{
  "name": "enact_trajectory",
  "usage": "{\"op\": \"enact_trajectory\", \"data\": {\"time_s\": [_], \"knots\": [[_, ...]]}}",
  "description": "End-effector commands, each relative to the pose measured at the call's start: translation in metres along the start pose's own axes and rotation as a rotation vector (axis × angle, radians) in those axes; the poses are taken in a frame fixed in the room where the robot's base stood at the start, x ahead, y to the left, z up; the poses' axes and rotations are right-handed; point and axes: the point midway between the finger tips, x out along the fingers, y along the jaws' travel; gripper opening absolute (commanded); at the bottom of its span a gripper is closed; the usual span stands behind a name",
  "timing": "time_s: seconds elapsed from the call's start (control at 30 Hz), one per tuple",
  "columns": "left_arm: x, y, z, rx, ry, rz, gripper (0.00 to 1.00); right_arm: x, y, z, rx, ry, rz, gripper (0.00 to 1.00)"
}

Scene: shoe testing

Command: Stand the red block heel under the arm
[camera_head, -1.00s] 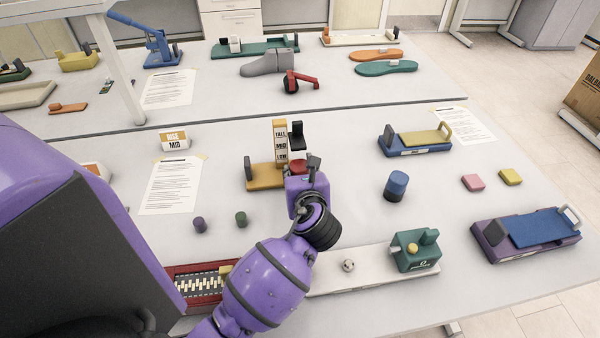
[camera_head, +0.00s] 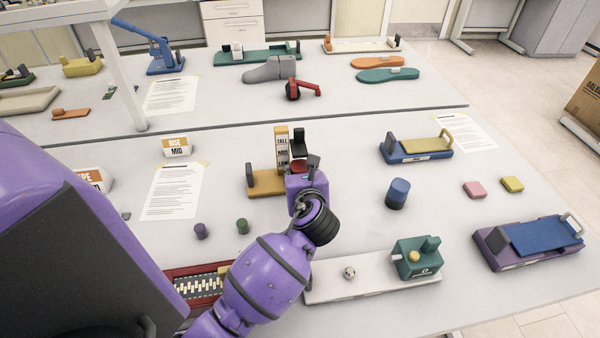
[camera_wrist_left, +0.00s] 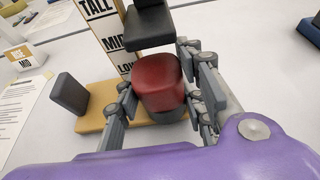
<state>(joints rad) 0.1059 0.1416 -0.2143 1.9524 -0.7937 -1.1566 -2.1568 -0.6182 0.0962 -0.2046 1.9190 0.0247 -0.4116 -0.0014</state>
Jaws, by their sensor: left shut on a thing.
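The red block heel (camera_wrist_left: 158,84) is upright between the fingers of my left gripper (camera_wrist_left: 163,98), which is shut on it. In the head view only a bit of the red heel (camera_head: 299,165) shows behind my left gripper (camera_head: 306,172). The heel is at the yellow stand (camera_head: 266,182), in front of its post marked TALL, MID and LOW (camera_head: 282,148). The black arm (camera_wrist_left: 148,26) juts from the post just above and behind the heel's top in the wrist view. I cannot tell whether the heel's underside touches the base. My right gripper is not in view.
A RISE MID sign (camera_head: 177,147) and a paper sheet (camera_head: 174,192) lie to the left. Purple (camera_head: 200,231) and green (camera_head: 242,226) cylinders stand nearby. A blue cylinder (camera_head: 397,193) stands right. A white board with a green block (camera_head: 418,257) lies in front.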

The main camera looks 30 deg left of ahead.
Motion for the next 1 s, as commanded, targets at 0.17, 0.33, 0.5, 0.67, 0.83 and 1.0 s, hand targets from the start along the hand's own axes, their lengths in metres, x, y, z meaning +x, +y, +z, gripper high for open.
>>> {"op": "enact_trajectory", "data": {"time_s": [0.17,0.33,0.5,0.67,0.83,1.0], "knots": [[0.004,0.000,0.002,0.001,-0.002,0.000,0.05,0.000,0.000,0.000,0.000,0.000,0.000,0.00],[0.008,0.000,0.004,0.001,-0.002,0.000,0.05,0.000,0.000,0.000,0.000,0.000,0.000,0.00],[0.012,0.000,0.006,0.001,-0.001,0.000,0.05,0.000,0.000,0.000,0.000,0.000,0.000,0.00],[0.014,0.000,0.006,0.000,-0.001,0.000,0.43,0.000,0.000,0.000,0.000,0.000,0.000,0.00],[0.014,0.001,0.006,0.000,-0.001,0.000,0.58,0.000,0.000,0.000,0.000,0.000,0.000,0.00],[0.014,0.001,0.006,0.000,0.000,0.000,0.58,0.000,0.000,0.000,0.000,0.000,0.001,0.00]]}}
